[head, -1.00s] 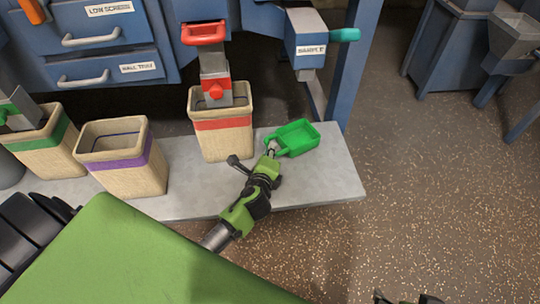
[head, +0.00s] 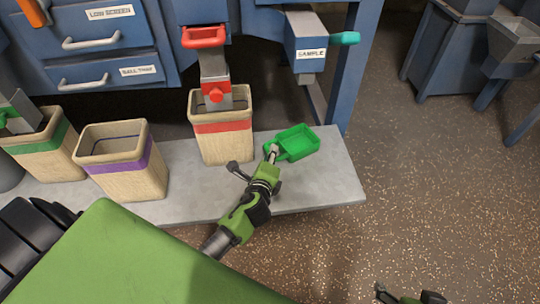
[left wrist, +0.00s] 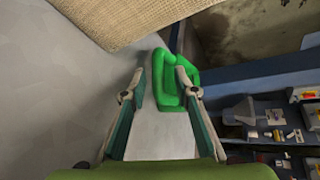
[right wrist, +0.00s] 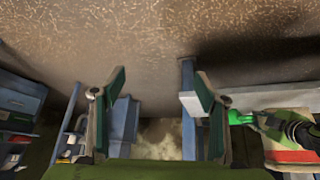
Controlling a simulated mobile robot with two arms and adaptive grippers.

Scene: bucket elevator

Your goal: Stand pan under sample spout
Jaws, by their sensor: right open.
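The green pan (head: 300,142) lies on the grey bench (head: 335,180), in front of the sample spout (head: 305,76) and not directly below it. The spout hangs under a blue box labelled SAMPLE with a teal handle. My left gripper (head: 272,153) is at the pan's handle end. In the left wrist view its fingers (left wrist: 160,85) are apart, with the green handle (left wrist: 168,95) between or just beyond the tips; contact is unclear. My right gripper (head: 408,298) is low at the picture's bottom edge, away from the bench. It is open and empty in the right wrist view (right wrist: 160,90).
A red-banded sack (head: 222,140) stands left of the pan under a red-handled chute. Purple-banded (head: 125,175) and green-banded (head: 50,160) sacks stand farther left. A blue post (head: 352,70) rises right of the spout. The bench right of the pan is clear.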

